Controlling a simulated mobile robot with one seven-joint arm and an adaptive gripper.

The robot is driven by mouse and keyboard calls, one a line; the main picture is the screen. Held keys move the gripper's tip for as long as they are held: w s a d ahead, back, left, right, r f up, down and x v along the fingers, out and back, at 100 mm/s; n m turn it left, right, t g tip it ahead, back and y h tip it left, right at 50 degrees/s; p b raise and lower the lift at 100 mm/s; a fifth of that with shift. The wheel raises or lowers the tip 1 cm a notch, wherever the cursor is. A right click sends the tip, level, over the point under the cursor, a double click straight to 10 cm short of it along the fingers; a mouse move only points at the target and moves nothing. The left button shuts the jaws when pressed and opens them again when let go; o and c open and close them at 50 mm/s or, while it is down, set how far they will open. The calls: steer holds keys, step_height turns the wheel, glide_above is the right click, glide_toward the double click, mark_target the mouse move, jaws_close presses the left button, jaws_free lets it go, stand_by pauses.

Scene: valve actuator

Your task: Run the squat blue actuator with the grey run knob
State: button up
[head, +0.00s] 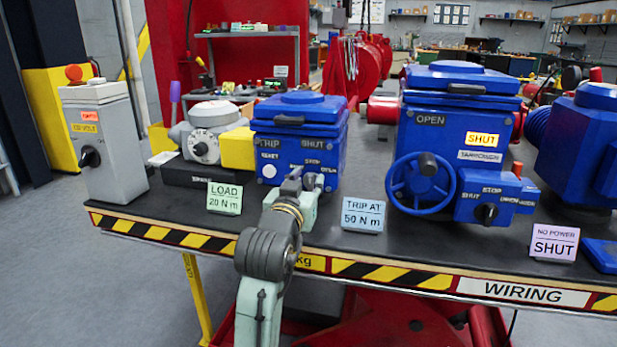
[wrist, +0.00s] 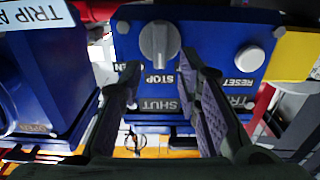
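The squat blue actuator (head: 300,105) stands on the bench left of centre in the head view, with a lid and a handle on top. Its front panel (wrist: 205,50) fills the upper part of the wrist view, upside down. The grey run knob (wrist: 159,42) sits there above the STOP and SHUT labels, its pointer bar roughly vertical in the picture. A pale round RESET button (wrist: 249,58) is to its right. My gripper (wrist: 159,68) is open, its two fingers spread either side of the labels, tips just below the knob. In the head view my gripper (head: 305,180) partly hides the panel.
A larger blue actuator (head: 455,125) with a handwheel (head: 423,184) stands to the right. A grey-and-yellow unit (head: 210,140) and a grey control box (head: 103,143) stand left. Cards (head: 224,198) (head: 363,214) line the bench front near my arm.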

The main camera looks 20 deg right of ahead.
steer(key=shift+w+d, duration=0.45)
steer(key=shift+w, duration=0.1)
steer(key=shift+c, duration=0.5)
jaws_close()
